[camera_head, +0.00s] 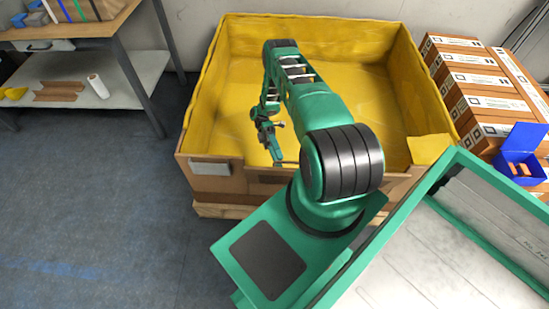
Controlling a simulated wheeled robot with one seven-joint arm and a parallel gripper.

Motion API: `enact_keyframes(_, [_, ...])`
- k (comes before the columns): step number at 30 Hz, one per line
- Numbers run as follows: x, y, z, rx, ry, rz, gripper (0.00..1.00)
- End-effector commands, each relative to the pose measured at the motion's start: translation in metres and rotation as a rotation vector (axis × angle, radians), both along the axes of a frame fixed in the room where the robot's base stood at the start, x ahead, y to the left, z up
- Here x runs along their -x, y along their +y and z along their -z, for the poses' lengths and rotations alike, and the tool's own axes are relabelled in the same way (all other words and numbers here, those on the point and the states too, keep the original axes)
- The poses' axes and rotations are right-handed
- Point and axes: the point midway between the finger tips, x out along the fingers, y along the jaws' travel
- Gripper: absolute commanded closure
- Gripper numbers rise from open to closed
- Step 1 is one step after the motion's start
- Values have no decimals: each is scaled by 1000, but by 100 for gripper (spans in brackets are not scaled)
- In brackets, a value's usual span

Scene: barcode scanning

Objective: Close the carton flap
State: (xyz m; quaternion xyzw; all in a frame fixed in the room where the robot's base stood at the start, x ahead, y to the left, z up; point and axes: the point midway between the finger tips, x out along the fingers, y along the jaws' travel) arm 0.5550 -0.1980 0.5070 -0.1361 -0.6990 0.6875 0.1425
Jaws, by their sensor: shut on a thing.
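A large brown carton (222,180) with a yellow lining stands open in the centre of the head view. Its front wall has a lower section, the flap (262,176), near the middle. My green arm reaches over the carton, and my gripper (277,160) points down at the inner side of that front edge. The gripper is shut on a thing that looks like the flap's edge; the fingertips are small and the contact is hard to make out. My arm hides part of the carton's inside and the right part of the front wall.
A workbench (60,30) with a lower shelf stands at the left. The floor (90,200) at the left is clear.

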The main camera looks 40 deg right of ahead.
Motion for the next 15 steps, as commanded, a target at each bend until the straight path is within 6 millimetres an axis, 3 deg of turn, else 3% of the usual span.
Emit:
enact_keyframes(5, [-1, 1, -10, 4, -7, 4, 72])
enact_keyframes(10, [-2, 0, -39, 2, -4, 3, 72])
enact_keyframes(15, [5, 32, -59, -2, 0, 0, 72])
